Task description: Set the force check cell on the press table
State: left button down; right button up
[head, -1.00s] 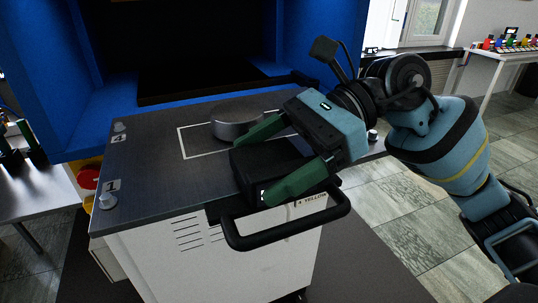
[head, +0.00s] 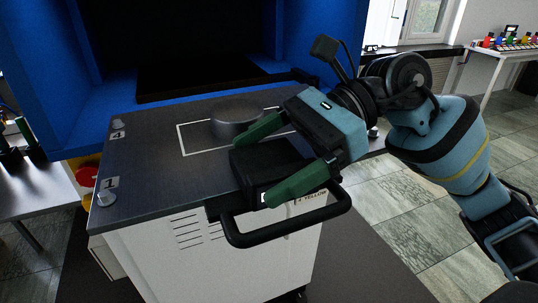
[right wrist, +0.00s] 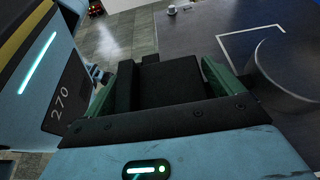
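The force check cell seems to be the squat grey metal cylinder (head: 237,117). It stands upright inside a white outline on the dark top (head: 150,165) of a white cart; the right wrist view shows its side at the right edge (right wrist: 285,85). The press is the blue frame (head: 35,75) behind, with a dark flat table (head: 195,87) in its opening. My right gripper (head: 268,162) has its green fingers on either side of a black block (head: 262,168) at the cart's near right edge, apparently clamped on it. My left gripper is not in view.
A black bar handle (head: 285,230) sticks out from the cart's front. Small knobs stand at the cart top's corners, by labels 1 and 4. A side table (head: 40,185) is at the left, another (head: 490,60) at the far right. Tiled floor (head: 380,215) is open to the right.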

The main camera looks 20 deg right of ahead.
jog(key=shift+o, duration=0.6)
jog(key=shift+f, duration=0.15)
jog(key=shift+d, duration=0.35)
jog(key=b+v, duration=0.1)
jog(key=v, duration=0.5)
jog(key=shift+d+r, duration=0.1)
jog(key=shift+r, duration=0.15)
jog(key=shift+d+r, duration=0.25)
jog(key=shift+d, duration=0.15)
